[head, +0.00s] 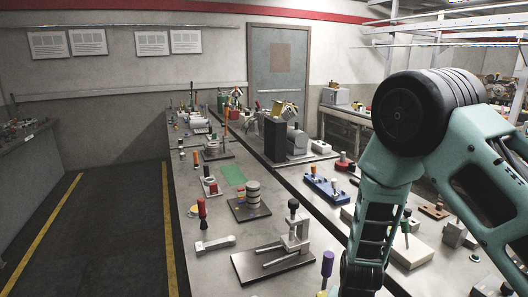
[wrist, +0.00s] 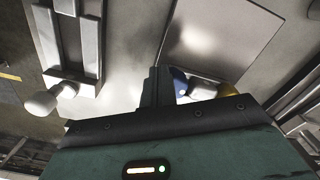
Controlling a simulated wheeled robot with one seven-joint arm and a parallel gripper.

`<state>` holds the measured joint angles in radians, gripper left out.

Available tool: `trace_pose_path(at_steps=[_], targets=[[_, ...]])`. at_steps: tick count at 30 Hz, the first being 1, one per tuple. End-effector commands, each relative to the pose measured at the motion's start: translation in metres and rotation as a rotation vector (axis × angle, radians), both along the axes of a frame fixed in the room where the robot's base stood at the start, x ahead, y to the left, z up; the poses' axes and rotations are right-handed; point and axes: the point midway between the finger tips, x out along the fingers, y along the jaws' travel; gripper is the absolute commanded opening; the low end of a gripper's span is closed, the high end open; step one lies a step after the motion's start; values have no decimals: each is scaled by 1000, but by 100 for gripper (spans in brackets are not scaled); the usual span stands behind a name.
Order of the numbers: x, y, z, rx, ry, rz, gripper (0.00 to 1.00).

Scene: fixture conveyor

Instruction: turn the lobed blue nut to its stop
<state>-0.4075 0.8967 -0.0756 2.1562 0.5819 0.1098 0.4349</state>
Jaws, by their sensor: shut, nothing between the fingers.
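My gripper (wrist: 158,85) shows in the wrist view with its dark fingers together and nothing seen between them. Just right of the fingers is a small rounded blue part (wrist: 180,79), partly hidden by the fingers and my gripper body. It may be the lobed blue nut, but its lobes and full outline cannot be made out. A pale piece and a yellow piece (wrist: 227,90) show beside it. I cannot tell whether the fingers touch the blue part. In the head view my gripper is out of sight and I cannot pick out the nut.
In the wrist view a grey plate (wrist: 215,40) lies beyond the fingers, and a metal fixture with a pale knob (wrist: 40,103) is at left. In the head view a clamp on a plate (head: 272,262) and a purple-handled tool (head: 327,264) stand near my arm.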

Motion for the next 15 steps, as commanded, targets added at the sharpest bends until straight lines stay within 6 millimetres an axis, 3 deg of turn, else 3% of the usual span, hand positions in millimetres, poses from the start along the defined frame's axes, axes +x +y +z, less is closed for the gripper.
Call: trace_pose_path(at_steps=[15], targets=[[4, 3, 1, -1, -7, -2, 0]])
